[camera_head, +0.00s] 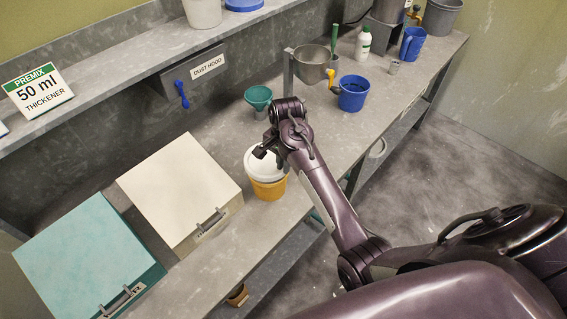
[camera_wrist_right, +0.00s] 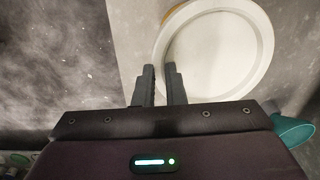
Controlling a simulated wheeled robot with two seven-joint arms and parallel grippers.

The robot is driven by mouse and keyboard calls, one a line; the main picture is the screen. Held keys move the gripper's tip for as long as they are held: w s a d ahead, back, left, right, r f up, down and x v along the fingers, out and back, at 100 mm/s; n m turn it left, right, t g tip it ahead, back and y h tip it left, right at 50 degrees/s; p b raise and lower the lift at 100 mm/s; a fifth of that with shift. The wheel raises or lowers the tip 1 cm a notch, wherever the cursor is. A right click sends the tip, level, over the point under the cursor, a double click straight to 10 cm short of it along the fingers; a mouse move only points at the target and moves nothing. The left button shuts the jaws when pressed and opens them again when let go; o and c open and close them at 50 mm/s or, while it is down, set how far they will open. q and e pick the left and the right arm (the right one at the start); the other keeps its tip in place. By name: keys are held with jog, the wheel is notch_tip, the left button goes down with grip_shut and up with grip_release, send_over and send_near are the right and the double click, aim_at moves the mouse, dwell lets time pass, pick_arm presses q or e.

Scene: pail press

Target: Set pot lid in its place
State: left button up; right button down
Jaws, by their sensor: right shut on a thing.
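A round white lid (camera_head: 260,165) is on or just above the mouth of a yellow-orange pail (camera_head: 268,188) on the bench. In the right wrist view the lid (camera_wrist_right: 225,55) shows as a white disc with a raised rim, and a little of the yellow pail shows past its edge. My right gripper (camera_head: 265,155) is at the lid, and its fingers (camera_wrist_right: 161,75) are close together at the lid's near-left edge, shut on it. The fingertips partly hide their contact. I cannot tell whether the lid is fully seated. My left gripper is not in view.
A cream box (camera_head: 175,185) and a teal box (camera_head: 85,255) stand left of the pail. A teal funnel (camera_head: 258,97) is behind my arm. A shelf (camera_head: 130,55) runs above the bench's back.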

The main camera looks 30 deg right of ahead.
jog(key=shift+d+f, duration=0.1)
jog(key=shift+f, duration=0.1)
dwell(0.3)
jog(key=shift+f, duration=1.4)
jog(key=c, duration=1.4)
grip_release()
jog(key=shift+o, duration=0.2)
jog(key=shift+o, duration=1.3)
jog(key=shift+r, duration=4.05)
